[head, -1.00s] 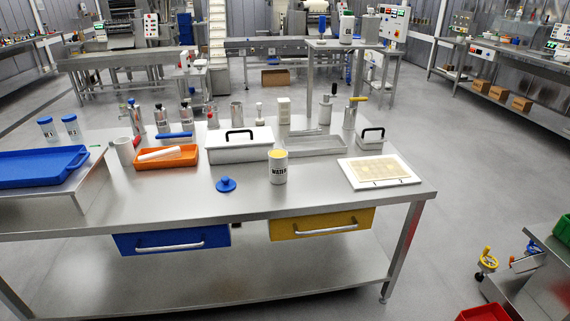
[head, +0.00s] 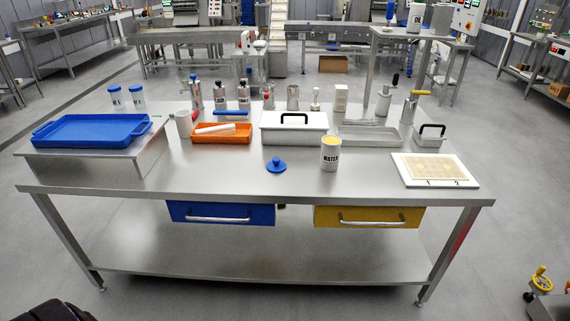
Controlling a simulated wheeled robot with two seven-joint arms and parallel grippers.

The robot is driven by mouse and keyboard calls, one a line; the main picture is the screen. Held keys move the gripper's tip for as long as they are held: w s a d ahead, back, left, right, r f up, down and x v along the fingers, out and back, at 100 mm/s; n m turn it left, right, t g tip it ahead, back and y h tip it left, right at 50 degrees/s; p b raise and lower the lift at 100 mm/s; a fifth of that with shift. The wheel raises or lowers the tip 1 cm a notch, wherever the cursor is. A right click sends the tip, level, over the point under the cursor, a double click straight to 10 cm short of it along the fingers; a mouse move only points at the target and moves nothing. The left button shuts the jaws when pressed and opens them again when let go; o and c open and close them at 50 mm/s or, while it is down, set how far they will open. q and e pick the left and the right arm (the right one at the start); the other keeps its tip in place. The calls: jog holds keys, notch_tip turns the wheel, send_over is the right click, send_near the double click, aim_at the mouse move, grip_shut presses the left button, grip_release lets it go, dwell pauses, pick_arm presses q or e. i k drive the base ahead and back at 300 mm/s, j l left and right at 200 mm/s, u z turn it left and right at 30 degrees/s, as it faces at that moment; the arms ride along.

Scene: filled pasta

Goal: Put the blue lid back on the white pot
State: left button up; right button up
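The blue lid (head: 276,166) with a round knob lies on the steel table (head: 230,181), near the front middle. The white pot (head: 330,154), marked "WATER", stands upright and uncovered to the right of the lid, with yellowish contents showing at its top. The lid and pot are apart. Neither of my grippers shows in the head view; only a dark shape, which may be part of me, is at the bottom left corner.
A blue tray (head: 92,130) sits on a raised stand at left. Behind are an orange tray (head: 222,135), a white lidded box (head: 293,130) and several bottles. A white board (head: 435,171) lies at right. Table space around the lid is clear.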

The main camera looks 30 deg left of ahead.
aim_at(330, 150)
jog(key=i+u, duration=0.25)
jog(key=u, duration=0.25)
jog(key=i+l+u, duration=0.2)
jog(key=u, duration=0.3)
jog(key=i+l+u, duration=0.25)
jog(key=i+l, duration=0.7)
jog(key=l, duration=0.15)
